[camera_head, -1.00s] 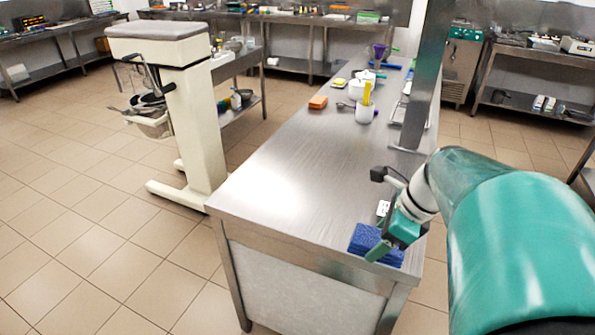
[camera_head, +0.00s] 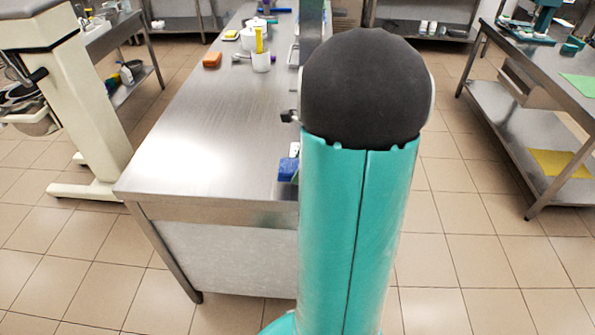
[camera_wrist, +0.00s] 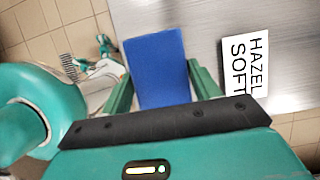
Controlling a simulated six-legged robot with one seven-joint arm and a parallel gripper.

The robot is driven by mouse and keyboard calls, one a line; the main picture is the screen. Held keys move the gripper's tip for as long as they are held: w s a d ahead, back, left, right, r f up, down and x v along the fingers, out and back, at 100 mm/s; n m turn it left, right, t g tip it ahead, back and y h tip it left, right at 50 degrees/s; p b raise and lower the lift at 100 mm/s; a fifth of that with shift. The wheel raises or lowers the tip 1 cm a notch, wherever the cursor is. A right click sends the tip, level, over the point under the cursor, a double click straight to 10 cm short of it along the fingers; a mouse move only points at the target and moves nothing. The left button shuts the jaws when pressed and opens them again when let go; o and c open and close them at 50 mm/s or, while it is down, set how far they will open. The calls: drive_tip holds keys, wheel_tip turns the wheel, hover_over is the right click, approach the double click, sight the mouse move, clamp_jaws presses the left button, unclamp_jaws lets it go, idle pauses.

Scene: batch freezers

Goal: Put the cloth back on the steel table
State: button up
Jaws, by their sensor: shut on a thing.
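A blue folded cloth (camera_wrist: 155,62) lies between the two green fingers of my gripper (camera_wrist: 158,80) in the wrist view, and the fingers are closed on its sides. In the head view a small part of the blue cloth (camera_head: 287,168) shows at the right side of the steel table (camera_head: 215,150), near its front end. My arm hides the rest of it and most of my gripper there. I cannot tell whether the cloth touches the tabletop. The steel table also shows behind the cloth in the wrist view (camera_wrist: 200,22).
A white card reading HAZEL SOFT (camera_wrist: 245,65) lies on the table beside the cloth. The table's front left is bare. At right, another table (camera_head: 530,65) has a yellow sheet (camera_head: 560,163) on its lower shelf.

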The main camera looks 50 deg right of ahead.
drive_tip(key=shift+w+d+f, duration=0.15)
drive_tip(key=shift+f, duration=1.6)
drive_tip(key=shift+f, duration=0.1)
drive_tip(key=o, duration=0.9)
drive_tip(key=shift+o, duration=0.2)
drive_tip(key=v, duration=1.2)
drive_tip(key=a+r+n+h, duration=0.1)
drive_tip(key=a+r+n, duration=0.2)
drive_tip(key=a+n, duration=0.8)
drive_tip(key=a+r+n+h, duration=0.1)
drive_tip(key=a+r+n, duration=0.2)
drive_tip(key=a+n, duration=0.8)
drive_tip(key=s+a+n+t, duration=0.1)
drive_tip(key=s+a+n, duration=0.1)
drive_tip(key=a, duration=0.4)
drive_tip(key=s+a+n+t, duration=0.1)
drive_tip(key=s+a+n, duration=0.1)
drive_tip(key=a+n, duration=0.2)
drive_tip(key=shift+a+h, duration=0.4)
drive_tip(key=shift+a, duration=0.65)
